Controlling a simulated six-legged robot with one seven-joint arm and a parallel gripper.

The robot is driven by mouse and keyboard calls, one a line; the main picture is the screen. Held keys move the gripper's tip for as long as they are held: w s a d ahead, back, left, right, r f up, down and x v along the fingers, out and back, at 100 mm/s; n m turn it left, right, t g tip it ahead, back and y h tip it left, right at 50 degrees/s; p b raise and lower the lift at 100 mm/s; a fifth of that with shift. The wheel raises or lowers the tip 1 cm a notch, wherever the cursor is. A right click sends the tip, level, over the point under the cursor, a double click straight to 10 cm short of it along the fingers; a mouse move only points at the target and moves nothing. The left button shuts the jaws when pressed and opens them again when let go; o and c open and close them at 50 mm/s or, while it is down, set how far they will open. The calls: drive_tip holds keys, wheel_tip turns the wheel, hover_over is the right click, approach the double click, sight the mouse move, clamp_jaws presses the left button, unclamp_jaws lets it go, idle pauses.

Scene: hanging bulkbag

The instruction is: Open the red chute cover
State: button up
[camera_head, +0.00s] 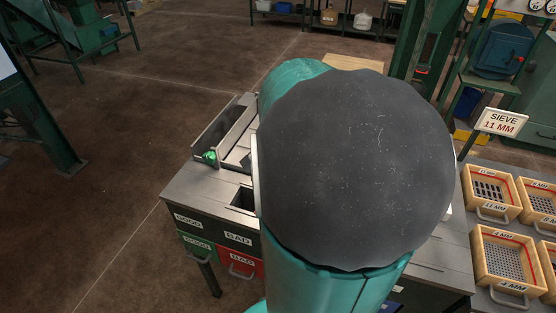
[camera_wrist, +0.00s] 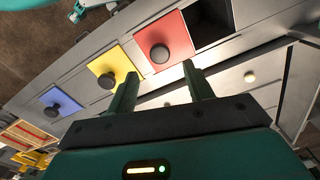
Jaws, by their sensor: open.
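The red chute cover (camera_wrist: 165,28) is a flat square plate with a round black knob (camera_wrist: 159,54). It lies on the grey bench top in the wrist view, beside a dark square opening (camera_wrist: 208,20). My gripper (camera_wrist: 160,71) is open and empty. Its two fingers point toward the red cover, and in the picture their tips lie just below the knob, one on each side. I cannot tell the height of the tips above the bench. In the head view my arm hides the red cover and my gripper.
A yellow cover (camera_wrist: 104,63) and a blue cover (camera_wrist: 52,97), each with a black knob, lie left of the red one. In the head view, GOOD and BAD labels (camera_head: 238,238) mark the bench front. Sieve trays (camera_head: 487,190) stand at right. Open floor (camera_head: 110,170) lies left.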

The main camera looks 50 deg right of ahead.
wheel_tip(320, 180, up, 8)
idle(0.6)
drive_tip(key=a+r+n+t, duration=0.3)
drive_tip(key=a+n+t, duration=0.2)
drive_tip(key=a+n, duration=1.2)
drive_tip(key=w+a, duration=0.1)
drive_tip(key=a, duration=0.7)
drive_tip(key=shift+a+t, duration=0.3)
drive_tip(key=shift+r, duration=0.1)
